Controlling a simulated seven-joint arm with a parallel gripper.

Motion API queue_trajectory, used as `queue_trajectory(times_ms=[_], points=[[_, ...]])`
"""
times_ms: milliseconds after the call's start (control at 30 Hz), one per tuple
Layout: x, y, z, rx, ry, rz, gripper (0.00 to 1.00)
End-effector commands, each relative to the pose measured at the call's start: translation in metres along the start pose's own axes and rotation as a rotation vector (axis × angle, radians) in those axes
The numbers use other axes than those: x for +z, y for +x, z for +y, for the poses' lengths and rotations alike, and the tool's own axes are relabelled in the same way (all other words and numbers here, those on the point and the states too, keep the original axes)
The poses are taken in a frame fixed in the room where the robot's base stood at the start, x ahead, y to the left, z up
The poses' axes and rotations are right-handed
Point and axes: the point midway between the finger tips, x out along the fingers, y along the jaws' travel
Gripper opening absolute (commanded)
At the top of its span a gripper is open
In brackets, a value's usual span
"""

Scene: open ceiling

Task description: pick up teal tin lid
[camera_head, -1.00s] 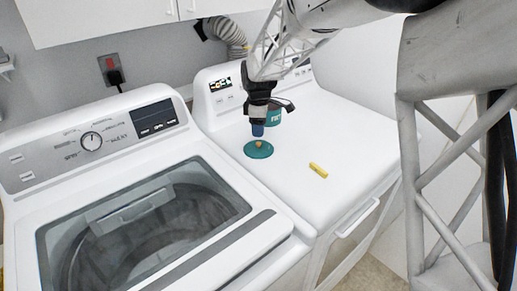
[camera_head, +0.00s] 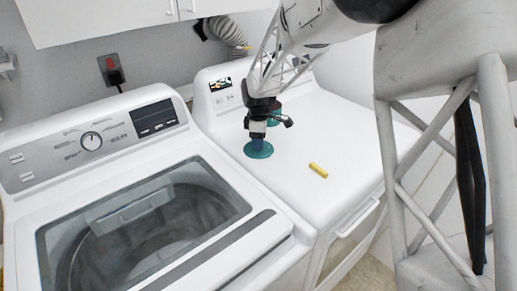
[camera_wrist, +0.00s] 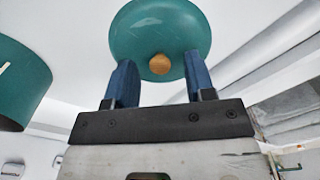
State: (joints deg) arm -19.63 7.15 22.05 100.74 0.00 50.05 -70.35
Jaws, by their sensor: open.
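The teal tin lid (camera_head: 259,152) is a round disc lying on top of the white dryer, on its left side. In the wrist view the lid (camera_wrist: 150,30) shows a round wooden knob (camera_wrist: 160,64) near its lower edge. My gripper (camera_head: 257,143) is right over the lid, pointing down. In the wrist view its two blue fingers (camera_wrist: 158,66) are apart, one on each side of the knob, with gaps visible between them and the knob. In the head view my gripper hides the knob.
A teal tin (camera_wrist: 20,85) stands beside the lid, partly hidden behind my gripper in the head view (camera_head: 274,114). A yellow block (camera_head: 318,170) lies to the right on the dryer (camera_head: 300,205). A washing machine (camera_head: 265,226) stands at left.

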Motion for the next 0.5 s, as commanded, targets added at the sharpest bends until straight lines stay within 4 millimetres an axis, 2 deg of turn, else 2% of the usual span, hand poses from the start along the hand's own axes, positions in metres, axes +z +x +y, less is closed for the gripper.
queue_trajectory(times_ms=[133,500], points=[[0.0001,0.0063,-0.0001,0.0,0.0,0.0,0.5],[0.0001,0.0067,-0.0002,0.0,0.0,0.0,0.5]])
